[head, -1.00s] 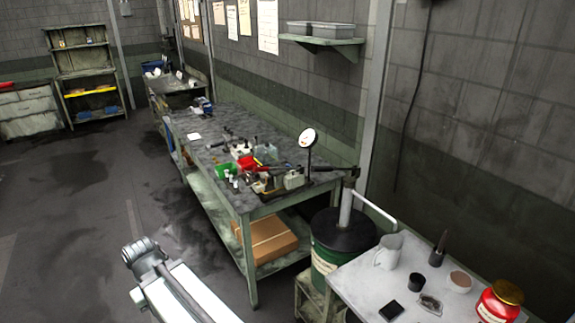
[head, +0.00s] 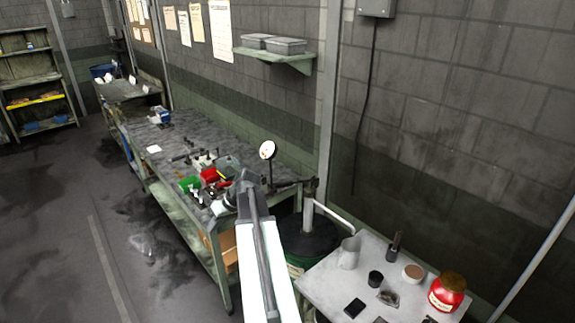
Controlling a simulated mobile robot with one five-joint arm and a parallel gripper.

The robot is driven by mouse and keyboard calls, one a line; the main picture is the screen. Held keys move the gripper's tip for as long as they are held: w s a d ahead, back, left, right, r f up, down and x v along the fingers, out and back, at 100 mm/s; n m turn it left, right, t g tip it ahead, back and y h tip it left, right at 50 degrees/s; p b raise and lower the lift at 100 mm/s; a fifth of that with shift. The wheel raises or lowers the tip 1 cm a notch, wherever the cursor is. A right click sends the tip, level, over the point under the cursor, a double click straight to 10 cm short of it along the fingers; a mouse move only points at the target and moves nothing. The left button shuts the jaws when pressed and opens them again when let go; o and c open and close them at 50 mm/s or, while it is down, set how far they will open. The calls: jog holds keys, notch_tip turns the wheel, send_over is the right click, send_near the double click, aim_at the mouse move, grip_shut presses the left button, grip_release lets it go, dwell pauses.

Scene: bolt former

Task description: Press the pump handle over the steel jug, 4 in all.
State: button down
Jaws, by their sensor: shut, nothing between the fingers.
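The pump stands on a green drum with a black lid (head: 292,240), partly hidden behind my arm. Its upright post (head: 309,212) carries a dark handle (head: 286,186) pointing left over the bench corner. A pale spout (head: 335,217) slopes down to the right. The steel jug (head: 349,253) stands upright on the white table, by the spout's end. My arm reaches up from the bottom, its far end left of the pump in the picture. I cannot make out my gripper's fingers.
The white table (head: 322,281) also holds a black cup (head: 375,278), a brush pot (head: 394,247), a bowl (head: 413,272) and a red jar (head: 446,292). The cluttered workbench (head: 170,170) stands left of the drum, with a dial gauge (head: 267,150). The floor at left is clear.

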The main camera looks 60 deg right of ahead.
jog(key=s+d+r+m+t+h+p, duration=0.1)
jog(key=s+d+r, duration=0.4)
jog(key=d, duration=0.5)
jog(key=s+d+r+m+t+h+p, duration=0.1)
jog(key=s+d+r+t+h+p, duration=0.1)
jog(key=s+d+r, duration=0.3)
jog(key=s+d+r+t+h+p, duration=0.1)
jog(key=s+d+r, duration=0.4)
jog(key=s+d, duration=0.6)
jog(key=d+t+p, duration=0.1)
jog(key=d+p, duration=0.1)
jog(key=d, duration=0.2)
jog(key=shift+s+d+r+m+h, duration=0.2)
jog(key=shift+m+h, duration=0.1)
jog(key=shift+m, duration=0.1)
jog(key=shift+w+f, duration=0.15)
jog(key=s+a+f+b+x, duration=0.1)
jog(key=f+b+x, duration=0.1)
jog(key=b+x, duration=0.7)
jog(key=x, duration=0.3)
jog(key=shift+w+a+f, duration=0.15)
jog(key=shift+w+f, duration=0.05)
jog(key=shift+w, duration=0.1)
